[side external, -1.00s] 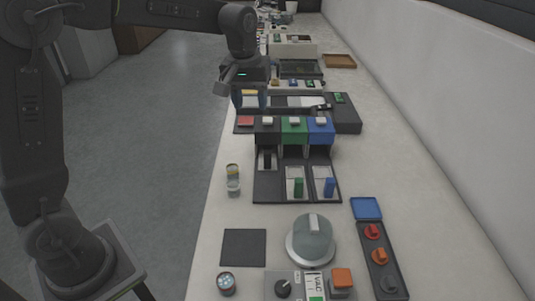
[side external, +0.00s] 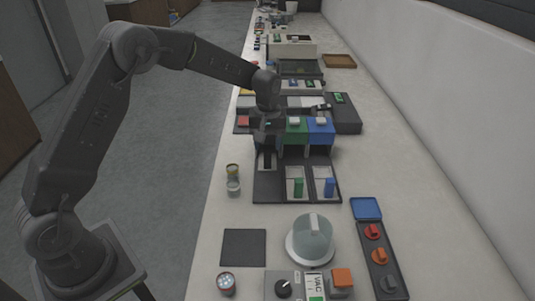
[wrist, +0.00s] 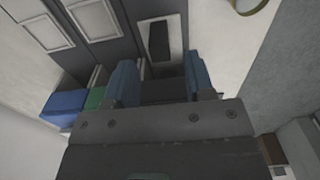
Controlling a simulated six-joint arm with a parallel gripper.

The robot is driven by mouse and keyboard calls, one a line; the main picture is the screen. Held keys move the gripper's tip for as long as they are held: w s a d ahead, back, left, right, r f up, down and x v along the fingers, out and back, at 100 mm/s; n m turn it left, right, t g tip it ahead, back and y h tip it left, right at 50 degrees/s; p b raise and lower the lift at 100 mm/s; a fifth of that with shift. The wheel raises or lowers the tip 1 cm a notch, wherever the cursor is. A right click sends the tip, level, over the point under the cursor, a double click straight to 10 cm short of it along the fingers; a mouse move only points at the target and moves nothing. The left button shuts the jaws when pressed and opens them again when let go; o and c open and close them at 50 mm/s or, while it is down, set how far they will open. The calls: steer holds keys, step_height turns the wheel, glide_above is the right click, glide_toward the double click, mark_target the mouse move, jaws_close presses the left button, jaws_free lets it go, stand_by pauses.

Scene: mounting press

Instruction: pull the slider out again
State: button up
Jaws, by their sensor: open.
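Three slider units stand side by side on a dark base (side external: 262,195), with black, green and blue housings. The black handle (side external: 267,160) of the left slider shows in front of the black housing. In the wrist view this black handle (wrist: 159,42) lies within a pale frame, beyond and between my fingertips. My gripper (side external: 268,138) is over the black unit and hides most of its housing. In the wrist view my gripper (wrist: 160,65) is open, its two blue fingers apart. I see nothing held between them.
The green housing (side external: 296,134) and blue housing (side external: 321,134) are close to the right of my gripper. Their green handle (side external: 298,187) and blue handle (side external: 330,187) stand forward on the base.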

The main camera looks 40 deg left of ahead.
mark_target(267, 152)
steer(key=shift+f, duration=2.15)
jaws_close()
